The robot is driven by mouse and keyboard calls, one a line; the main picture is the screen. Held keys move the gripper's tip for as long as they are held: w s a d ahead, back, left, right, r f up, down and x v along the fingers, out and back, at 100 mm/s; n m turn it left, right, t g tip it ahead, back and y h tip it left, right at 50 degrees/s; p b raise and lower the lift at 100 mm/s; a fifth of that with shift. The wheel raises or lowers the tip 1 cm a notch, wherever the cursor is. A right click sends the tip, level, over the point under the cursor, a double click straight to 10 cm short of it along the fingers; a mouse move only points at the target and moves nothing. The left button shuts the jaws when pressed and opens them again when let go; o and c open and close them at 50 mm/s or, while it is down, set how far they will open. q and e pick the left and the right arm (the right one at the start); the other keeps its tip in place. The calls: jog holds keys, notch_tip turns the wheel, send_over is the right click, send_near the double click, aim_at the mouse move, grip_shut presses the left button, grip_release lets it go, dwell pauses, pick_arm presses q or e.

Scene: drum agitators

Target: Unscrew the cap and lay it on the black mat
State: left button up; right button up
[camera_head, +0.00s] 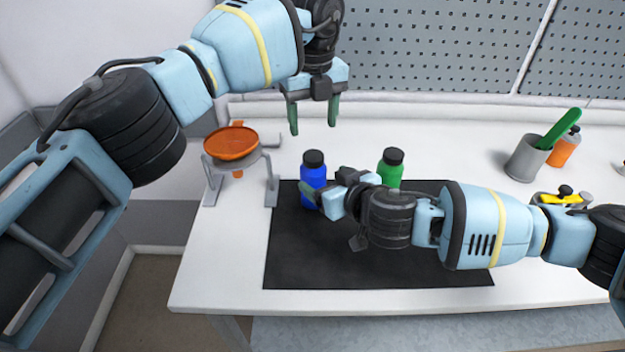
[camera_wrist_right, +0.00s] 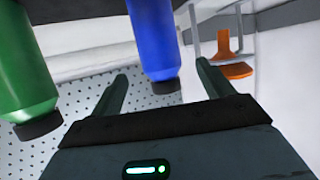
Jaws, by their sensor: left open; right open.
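A blue bottle (camera_head: 313,178) with a black cap (camera_head: 314,158) stands upright at the back left of the black mat (camera_head: 330,262). A green bottle (camera_head: 389,175) with a black cap (camera_head: 393,156) stands to its right, partly hidden by my right arm. My left gripper (camera_head: 313,126) is open and empty, pointing down above the blue bottle's cap. My right gripper (camera_head: 318,196) is open, low over the mat by the blue bottle; one finger is hidden in the head view. The right wrist view shows the blue bottle (camera_wrist_right: 153,40) inverted, between the directions of the two fingers; contact cannot be told.
An orange funnel (camera_head: 231,142) sits on a grey stand at the left. A grey cup (camera_head: 525,158) with a green-handled tool, an orange bottle (camera_head: 565,149) and a yellow item (camera_head: 562,199) are at the right. The front of the mat is clear.

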aim_at(311, 171)
pick_arm(q)
jog(key=shift+s, duration=0.1)
pick_arm(e)
jog(key=shift+w, duration=0.1)
jog(key=shift+w+a+f, duration=0.15)
jog(key=shift+w+a, duration=0.05)
jog(key=shift+x, duration=3.5)
jog(key=shift+c, duration=0.2)
